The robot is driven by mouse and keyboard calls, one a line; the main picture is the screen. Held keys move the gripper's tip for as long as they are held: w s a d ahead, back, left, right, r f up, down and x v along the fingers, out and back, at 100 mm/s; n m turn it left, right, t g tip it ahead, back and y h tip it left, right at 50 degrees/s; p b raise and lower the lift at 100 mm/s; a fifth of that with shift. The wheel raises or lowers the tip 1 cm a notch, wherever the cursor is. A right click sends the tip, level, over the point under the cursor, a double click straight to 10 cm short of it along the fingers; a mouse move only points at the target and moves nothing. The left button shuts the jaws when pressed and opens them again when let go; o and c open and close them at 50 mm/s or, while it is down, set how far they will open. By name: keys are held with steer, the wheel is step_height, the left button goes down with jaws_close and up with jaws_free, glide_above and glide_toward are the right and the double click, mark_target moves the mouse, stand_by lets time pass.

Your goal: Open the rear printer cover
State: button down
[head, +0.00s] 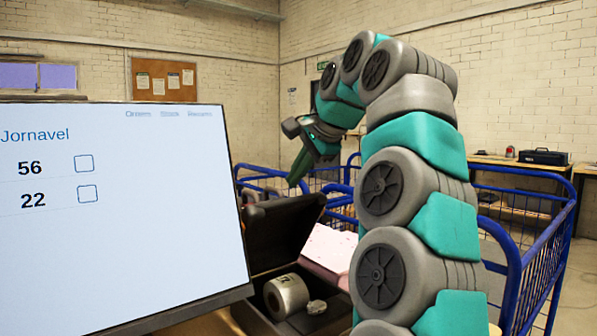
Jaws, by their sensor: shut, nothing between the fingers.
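A dark printer-like case (258,304) stands behind the monitor, partly hidden by it and by my arm. A dark panel (283,228) stands raised and tilted at its back, like a lifted cover. Inside the case lie a white roll (286,295) and a small pale lump (316,307). My gripper (294,181) points down above and behind the raised panel, apart from it as far as I can tell. It is shut and empty. The hinge side and the right part of the case are hidden.
A large monitor (120,210) fills the left front. Blue railed carts (513,262) stand behind and at right. A black box (543,156) sits on a back table (520,166). Open air surrounds my gripper.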

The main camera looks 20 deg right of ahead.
mark_target(267, 226)
steer(key=shift+x, duration=3.8)
